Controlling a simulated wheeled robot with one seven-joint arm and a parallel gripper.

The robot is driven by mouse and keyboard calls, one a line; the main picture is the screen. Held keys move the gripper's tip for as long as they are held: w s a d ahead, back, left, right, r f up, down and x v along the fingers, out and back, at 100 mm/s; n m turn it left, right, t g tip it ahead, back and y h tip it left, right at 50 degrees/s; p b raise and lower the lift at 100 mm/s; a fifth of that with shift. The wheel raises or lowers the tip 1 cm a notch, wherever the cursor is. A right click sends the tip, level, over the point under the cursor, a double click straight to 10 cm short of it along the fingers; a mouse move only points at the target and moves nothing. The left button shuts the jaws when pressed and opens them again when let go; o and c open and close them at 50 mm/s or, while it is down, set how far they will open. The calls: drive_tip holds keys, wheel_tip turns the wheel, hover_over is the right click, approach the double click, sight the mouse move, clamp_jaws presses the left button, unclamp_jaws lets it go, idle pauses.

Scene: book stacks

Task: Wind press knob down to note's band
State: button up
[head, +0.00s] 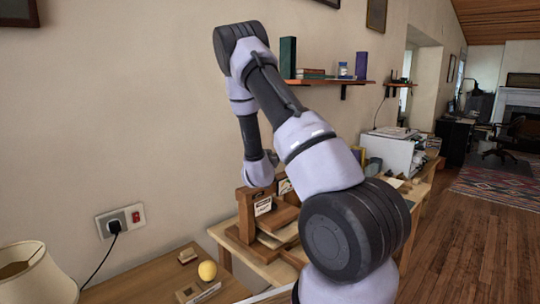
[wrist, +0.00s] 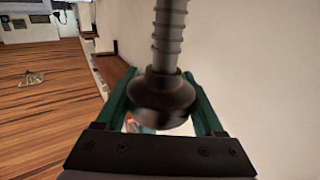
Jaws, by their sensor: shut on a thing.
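In the wrist view a dark round knob (wrist: 164,93) sits between the two green fingers of my gripper (wrist: 164,100), below a ribbed metal screw (wrist: 169,30). My gripper is shut on the knob. In the head view the wooden book press (head: 240,215) stands on a light wood table, with my arm reaching down to it. A small note (head: 263,206) with dark print is on the press; its writing is too small to read. My arm hides the knob, the screw and my fingertips in the head view.
A wall shelf (head: 325,82) with books and a jar is behind my arm. A lamp (head: 35,275) stands at the front left. A printer (head: 388,152) is beyond the press.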

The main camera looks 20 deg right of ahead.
drive_tip(key=shift+s+d+r+m+g+h, duration=0.1)
drive_tip(key=shift+s+d+m+g+h, duration=0.05)
drive_tip(key=shift+m+g+h, duration=0.75)
drive_tip(key=shift+s+d+r+m+g+h, duration=0.1)
drive_tip(key=shift+m+g+h, duration=0.7)
drive_tip(key=shift+g, duration=0.25)
drive_tip(key=shift+s+d+r+m+g+h, duration=0.1)
drive_tip(key=shift+s+d+m+g+h, duration=0.05)
drive_tip(key=shift+m+g+h, duration=0.7)
drive_tip(key=o, duration=1.4)
drive_tip(key=shift+f, duration=0.15)
drive_tip(key=shift+s+a, duration=0.15)
drive_tip(key=shift+a, duration=0.05)
drive_tip(key=v, duration=1)
drive_tip(key=shift+a, duration=0.15)
